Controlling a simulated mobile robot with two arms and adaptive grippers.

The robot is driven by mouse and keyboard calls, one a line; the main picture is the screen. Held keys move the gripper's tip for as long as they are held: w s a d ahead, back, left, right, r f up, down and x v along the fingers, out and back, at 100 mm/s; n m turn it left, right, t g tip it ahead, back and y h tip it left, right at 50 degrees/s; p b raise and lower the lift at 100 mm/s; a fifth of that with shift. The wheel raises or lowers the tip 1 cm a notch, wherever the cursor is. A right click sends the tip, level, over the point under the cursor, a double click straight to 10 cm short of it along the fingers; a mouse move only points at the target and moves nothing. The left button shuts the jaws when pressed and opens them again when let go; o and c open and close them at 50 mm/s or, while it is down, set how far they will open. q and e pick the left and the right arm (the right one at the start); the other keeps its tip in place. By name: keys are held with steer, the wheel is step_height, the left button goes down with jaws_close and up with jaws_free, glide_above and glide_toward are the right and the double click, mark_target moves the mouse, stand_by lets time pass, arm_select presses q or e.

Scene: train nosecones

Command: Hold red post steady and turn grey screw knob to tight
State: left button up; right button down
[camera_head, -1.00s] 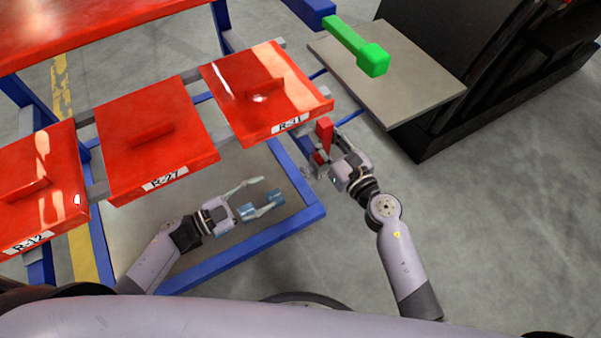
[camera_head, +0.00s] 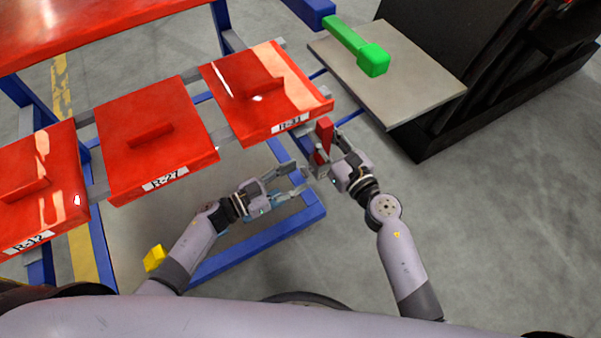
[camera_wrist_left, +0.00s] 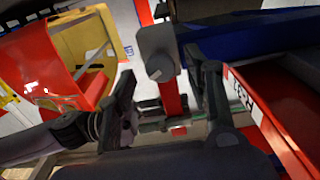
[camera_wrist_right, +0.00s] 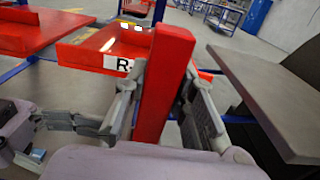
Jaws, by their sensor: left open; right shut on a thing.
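The red post (camera_head: 323,136) stands upright beside the corner of the red R-31 tray. My right gripper (camera_head: 329,152) is shut on it; in the right wrist view the red post (camera_wrist_right: 166,85) runs up between the two fingers. My left gripper (camera_head: 297,181) is open, to the lower left of the post. In the left wrist view the grey screw knob (camera_wrist_left: 161,68) shows on a grey block at the post, ahead of and between the spread left fingers (camera_wrist_left: 165,90). I cannot see the left fingers touching the knob. In the head view the knob is too small to make out.
Red trays labelled R-12 (camera_head: 45,205), R-27 (camera_head: 150,150) and R-31 (camera_head: 265,95) sit on a blue frame (camera_head: 255,232). A green-ended bar (camera_head: 372,60) juts above a grey plate (camera_head: 430,85). Open floor lies at the right.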

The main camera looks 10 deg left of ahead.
arm_select(q)
steer(key=shift+x, duration=1.15)
steer(key=shift+c, duration=0.4)
jaws_close()
